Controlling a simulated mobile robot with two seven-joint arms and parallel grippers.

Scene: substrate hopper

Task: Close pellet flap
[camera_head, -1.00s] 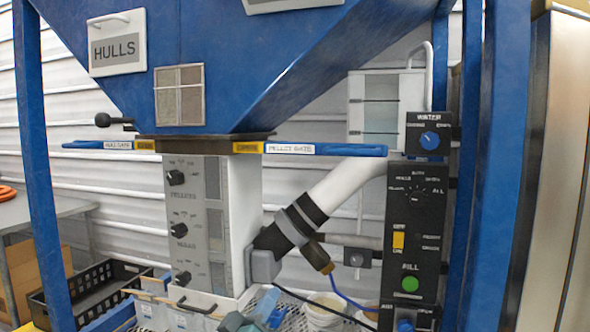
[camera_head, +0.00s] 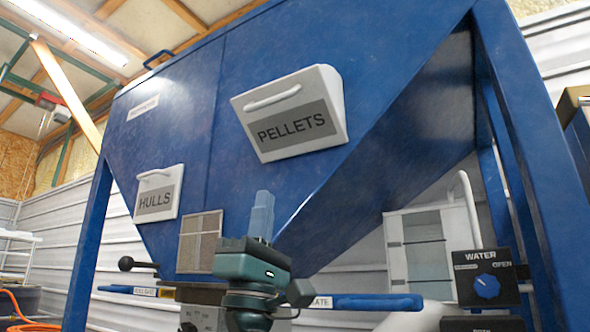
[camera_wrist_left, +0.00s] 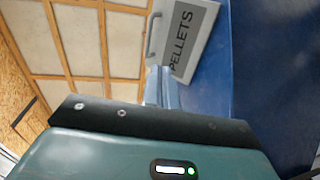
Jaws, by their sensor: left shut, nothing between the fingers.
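The pellet flap (camera_head: 291,112) is a white panel with a bar handle and a grey PELLETS label, on the blue hopper's sloping front. It stands out from the hopper face, with a side wall showing at its right; the HULLS flap looks flatter. My left gripper (camera_head: 262,212) is below the flap's lower left, fingers shut, empty and pointing up. In the head view a gap shows between fingertips and flap. In the left wrist view the shut fingers (camera_wrist_left: 161,86) appear beside the flap (camera_wrist_left: 182,38); contact cannot be told. My right gripper is not in view.
The HULLS flap (camera_head: 159,194) is left of the pellet flap, above a small mesh window (camera_head: 200,242). The blue gate handle (camera_head: 378,302) runs behind my left wrist. A WATER control box (camera_head: 486,280) and blue frame posts stand at the right.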

